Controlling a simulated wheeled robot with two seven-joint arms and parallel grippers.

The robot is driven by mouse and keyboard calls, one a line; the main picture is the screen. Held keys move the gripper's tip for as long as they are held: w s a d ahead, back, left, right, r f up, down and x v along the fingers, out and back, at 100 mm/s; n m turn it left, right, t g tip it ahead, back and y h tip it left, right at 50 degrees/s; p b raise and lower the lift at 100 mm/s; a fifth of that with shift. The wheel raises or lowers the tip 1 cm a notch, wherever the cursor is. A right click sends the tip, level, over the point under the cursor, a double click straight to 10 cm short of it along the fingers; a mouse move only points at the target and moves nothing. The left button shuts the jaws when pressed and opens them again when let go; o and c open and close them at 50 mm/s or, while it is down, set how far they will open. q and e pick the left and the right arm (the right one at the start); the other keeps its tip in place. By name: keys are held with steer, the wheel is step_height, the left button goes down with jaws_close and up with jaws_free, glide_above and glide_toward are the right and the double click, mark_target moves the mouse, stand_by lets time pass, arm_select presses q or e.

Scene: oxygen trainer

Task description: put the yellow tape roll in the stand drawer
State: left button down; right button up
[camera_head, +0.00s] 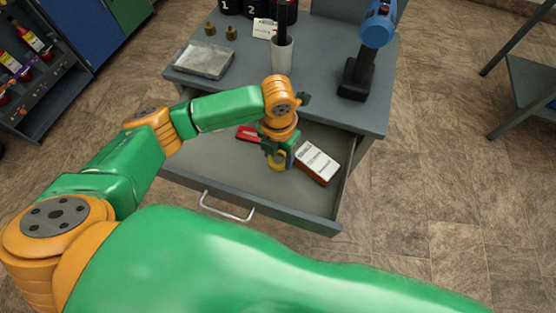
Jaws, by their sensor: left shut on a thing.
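The yellow tape roll (277,160) is held at the tip of my left gripper (278,158), which points down over the open stand drawer. My left gripper is shut on the roll and partly covers it. The roll is inside the drawer's outline in the picture; I cannot tell whether it touches the bottom. The stand drawer (215,174) is pulled out at the front of the grey stand. A white-labelled box (317,163) lies in it right of the roll, and a red item (249,133) lies behind left. My right gripper is not in view.
The stand top (325,108) holds a blue and black drill (356,75), a white cup (282,55), a clear-lidded tray (202,60) and small brass parts (231,32). The drawer's left and front floor is free. A shelf rack stands at the far left.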

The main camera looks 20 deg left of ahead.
mark_target(278, 158)
arm_select(q)
step_height(278, 158, down, 3)
steer(key=shift+r, duration=0.1)
steer(key=shift+f, duration=0.3)
steer(key=shift+c, duration=0.8)
jaws_free()
steer(key=shift+r, duration=0.1)
step_height(278, 158, up, 12)
steer(key=p, duration=0.1)
steer(key=shift+r, duration=0.1)
